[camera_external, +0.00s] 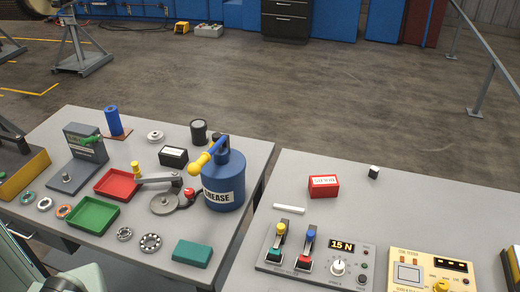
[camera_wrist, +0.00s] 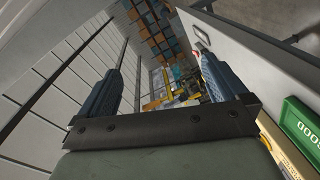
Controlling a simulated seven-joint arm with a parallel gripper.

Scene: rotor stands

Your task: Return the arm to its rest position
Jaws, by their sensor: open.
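In the wrist view my gripper (camera_wrist: 160,84) has its two dark blue-grey fingers wide apart, with nothing between them. Past the fingers I see a far part of the hall with shelves, so the gripper points away from the tabletops. The gripper does not show in the external view. Only a pale green-grey part, which seems to be my arm, shows at that view's lower left corner.
The left table (camera_external: 255,160) holds a red tray (camera_external: 103,188), a green tray (camera_external: 80,222), a blue grease can (camera_external: 224,196) and several rings. The right table (camera_external: 430,190) holds a red box (camera_external: 323,186) and control panels. A green box (camera_wrist: 299,124) shows in the wrist view.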

